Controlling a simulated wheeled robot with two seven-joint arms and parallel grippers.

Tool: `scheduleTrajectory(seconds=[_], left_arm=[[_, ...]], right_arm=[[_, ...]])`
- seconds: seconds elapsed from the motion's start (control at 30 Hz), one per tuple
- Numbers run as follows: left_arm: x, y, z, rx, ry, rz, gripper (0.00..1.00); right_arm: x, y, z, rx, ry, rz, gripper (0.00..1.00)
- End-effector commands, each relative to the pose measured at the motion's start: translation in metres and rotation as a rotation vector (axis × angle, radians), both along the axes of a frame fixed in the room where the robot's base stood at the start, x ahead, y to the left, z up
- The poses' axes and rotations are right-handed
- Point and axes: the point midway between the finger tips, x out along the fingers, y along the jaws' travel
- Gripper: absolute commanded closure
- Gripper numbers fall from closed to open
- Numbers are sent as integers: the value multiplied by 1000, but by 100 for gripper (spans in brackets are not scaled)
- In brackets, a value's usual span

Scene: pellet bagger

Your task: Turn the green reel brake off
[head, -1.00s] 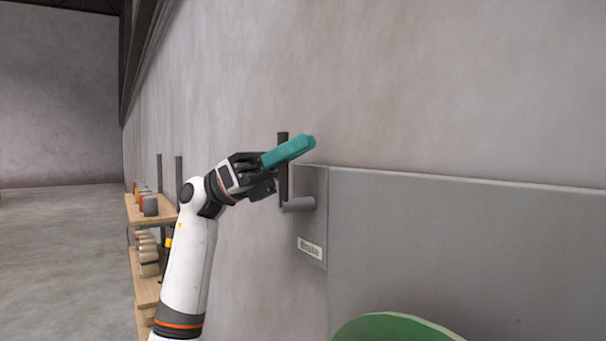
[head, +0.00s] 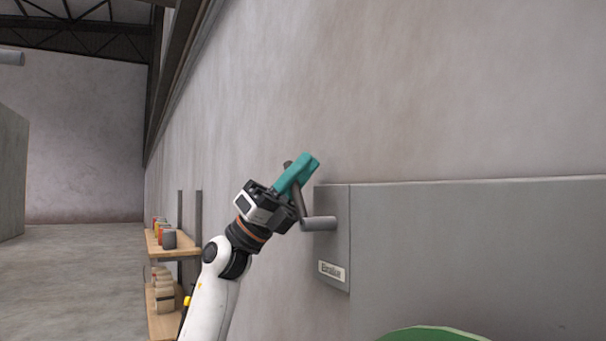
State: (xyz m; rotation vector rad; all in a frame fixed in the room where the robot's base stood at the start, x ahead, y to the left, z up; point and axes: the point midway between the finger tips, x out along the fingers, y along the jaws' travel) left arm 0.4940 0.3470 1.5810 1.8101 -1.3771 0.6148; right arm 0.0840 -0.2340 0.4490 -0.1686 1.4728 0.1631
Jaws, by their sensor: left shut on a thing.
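The brake lever (head: 299,203) is a dark bar on a grey round pivot (head: 319,223). The pivot sticks out from the side of a grey housing, above a small label plate (head: 332,271). The bar leans, with its top to the left. My left gripper (head: 309,163), with teal fingers, is shut on the bar near its upper end. The bar's top shows above the fingers, and its lower part shows below them. Part of the bar is hidden behind the fingers. The green reel (head: 432,334) shows only its top edge at the bottom. My right gripper is out of view.
The grey housing (head: 470,255) fills the lower right. A wall (head: 440,90) runs behind it. Wooden shelves (head: 166,240) with jars and rolls stand along the wall at the left. Open floor (head: 85,275) lies further left.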

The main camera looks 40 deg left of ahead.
Motion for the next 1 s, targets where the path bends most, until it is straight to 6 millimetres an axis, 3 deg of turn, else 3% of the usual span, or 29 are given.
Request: scheduleTrajectory(seconds=[0.3,0.33,0.47,0.77,1.0], left_arm=[[2,-1,-3,2,6,-3,100],[2,-1,-3,2,6,-3,84],[2,-1,-3,1,5,-2,64],[1,1,-3,-1,3,-1,64],[-8,20,-33,-1,6,2,64]], right_arm=[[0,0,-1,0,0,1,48],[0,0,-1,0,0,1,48],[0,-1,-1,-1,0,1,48],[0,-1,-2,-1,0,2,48],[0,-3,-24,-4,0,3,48]])
